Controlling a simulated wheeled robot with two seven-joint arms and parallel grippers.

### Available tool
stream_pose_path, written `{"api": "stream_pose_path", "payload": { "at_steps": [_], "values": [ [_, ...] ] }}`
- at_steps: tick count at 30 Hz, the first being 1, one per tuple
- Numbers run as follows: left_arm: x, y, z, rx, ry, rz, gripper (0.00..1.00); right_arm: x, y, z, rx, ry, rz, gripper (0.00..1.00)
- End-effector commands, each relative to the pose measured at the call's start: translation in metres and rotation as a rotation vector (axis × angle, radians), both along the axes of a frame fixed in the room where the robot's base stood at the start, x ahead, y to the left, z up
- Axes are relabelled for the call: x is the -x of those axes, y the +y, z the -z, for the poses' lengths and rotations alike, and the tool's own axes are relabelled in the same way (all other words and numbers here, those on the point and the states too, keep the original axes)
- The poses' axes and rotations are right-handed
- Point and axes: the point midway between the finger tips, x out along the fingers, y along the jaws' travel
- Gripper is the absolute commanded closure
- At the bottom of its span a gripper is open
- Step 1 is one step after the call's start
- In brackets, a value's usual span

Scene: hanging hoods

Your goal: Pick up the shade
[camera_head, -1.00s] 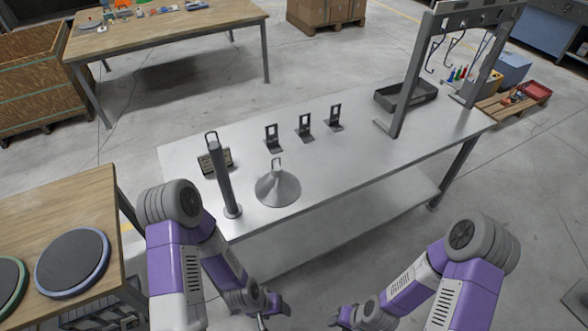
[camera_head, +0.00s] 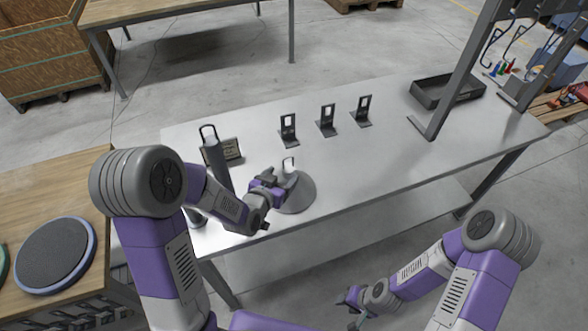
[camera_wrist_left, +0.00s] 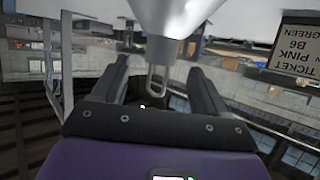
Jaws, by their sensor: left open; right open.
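The grey cone-shaped shade (camera_head: 299,196) stands on the metal table with its wire loop (camera_head: 289,164) on top. In the left wrist view the shade (camera_wrist_left: 178,14) appears at the top, and its loop (camera_wrist_left: 157,78) lies between the two fingers. My left gripper (camera_head: 281,180) is open at the shade's upper part and hides some of the cone. The fingers (camera_wrist_left: 158,68) stand apart on either side of the loop with gaps. My right gripper (camera_head: 352,300) is open and empty, low in front of the table.
A post (camera_head: 217,160) stands left of the shade beside a ticket sign (camera_head: 229,150), partly behind my left arm. Several black brackets (camera_head: 327,121) stand behind the shade. A black tray (camera_head: 447,91) and a frame upright (camera_head: 461,75) are at the right. The table's right middle is clear.

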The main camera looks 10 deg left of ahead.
Motion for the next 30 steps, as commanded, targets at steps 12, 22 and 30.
{"api": "stream_pose_path", "payload": {
  "at_steps": [12,22,30],
  "values": [
    [-0.036,-0.007,0.024,0.001,0.005,0.000,0.27,0.001,0.000,0.006,0.000,0.002,0.000,0.57],
    [-0.065,-0.013,0.038,0.001,0.004,0.000,0.27,0.001,0.000,0.009,0.000,0.001,0.001,0.57],
    [-0.065,-0.013,0.038,0.001,0.004,0.000,0.39,0.000,0.000,0.008,0.000,0.001,0.001,0.57]
  ]
}}
